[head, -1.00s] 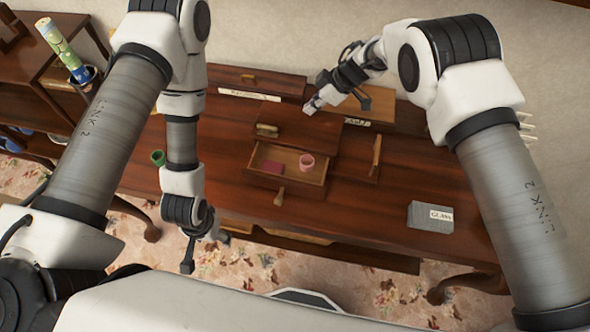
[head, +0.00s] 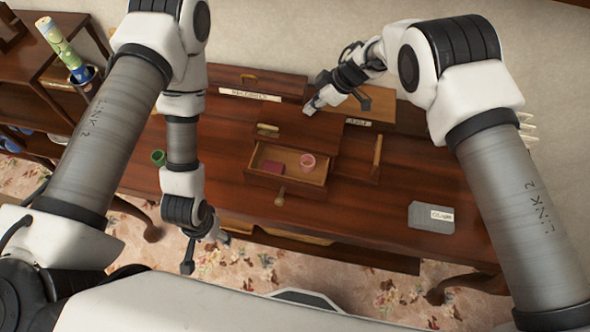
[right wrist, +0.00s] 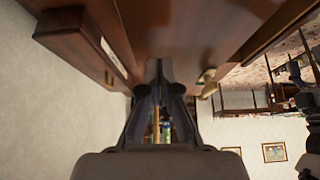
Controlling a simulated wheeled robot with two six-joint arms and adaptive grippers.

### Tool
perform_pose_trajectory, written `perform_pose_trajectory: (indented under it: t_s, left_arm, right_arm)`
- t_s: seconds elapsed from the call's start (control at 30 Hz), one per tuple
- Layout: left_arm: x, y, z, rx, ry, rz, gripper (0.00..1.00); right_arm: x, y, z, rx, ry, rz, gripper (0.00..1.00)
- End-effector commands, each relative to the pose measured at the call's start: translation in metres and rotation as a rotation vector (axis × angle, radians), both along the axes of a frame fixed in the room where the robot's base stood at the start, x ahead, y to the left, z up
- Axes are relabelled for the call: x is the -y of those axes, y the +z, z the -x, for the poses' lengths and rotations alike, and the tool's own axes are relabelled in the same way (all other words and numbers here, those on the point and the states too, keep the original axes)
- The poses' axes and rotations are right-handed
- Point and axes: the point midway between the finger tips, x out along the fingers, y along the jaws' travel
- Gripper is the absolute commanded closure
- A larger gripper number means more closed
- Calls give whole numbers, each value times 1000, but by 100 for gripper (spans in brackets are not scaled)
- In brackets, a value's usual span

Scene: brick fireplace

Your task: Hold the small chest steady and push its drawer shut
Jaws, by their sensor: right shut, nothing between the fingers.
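The small chest (head: 297,127) is a dark reddish-brown wooden piece on the table, with a brass knob on its front. Its drawer (head: 317,179) is pulled out toward me, with a knob (head: 280,197) on its front. A dark red block (head: 272,167) and a pink cup (head: 308,162) are in the drawer. My right gripper (head: 312,106) is shut and empty by the chest's top, toward the back; I cannot tell whether it touches. Its fingers (right wrist: 157,70) meet close to a brown wooden face in the right wrist view. My left gripper (head: 205,251) is open and empty before the table's front edge.
The wooden table (head: 385,213) has free room right of the chest. A green cup (head: 158,157) stands at left. Labelled wooden boxes (head: 262,79) are behind the chest, and an upright wooden piece (head: 377,150) is on its right.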

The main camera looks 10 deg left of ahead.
Motion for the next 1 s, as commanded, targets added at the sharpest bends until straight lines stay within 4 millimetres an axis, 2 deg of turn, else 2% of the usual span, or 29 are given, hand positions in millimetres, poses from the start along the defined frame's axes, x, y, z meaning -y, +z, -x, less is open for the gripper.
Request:
perform_pose_trajectory:
  t_s: [1.0]
  left_arm:
    - [0,-22,0,0,0,0,34]
  right_arm:
    - [0,-22,0,0,0,0,100]
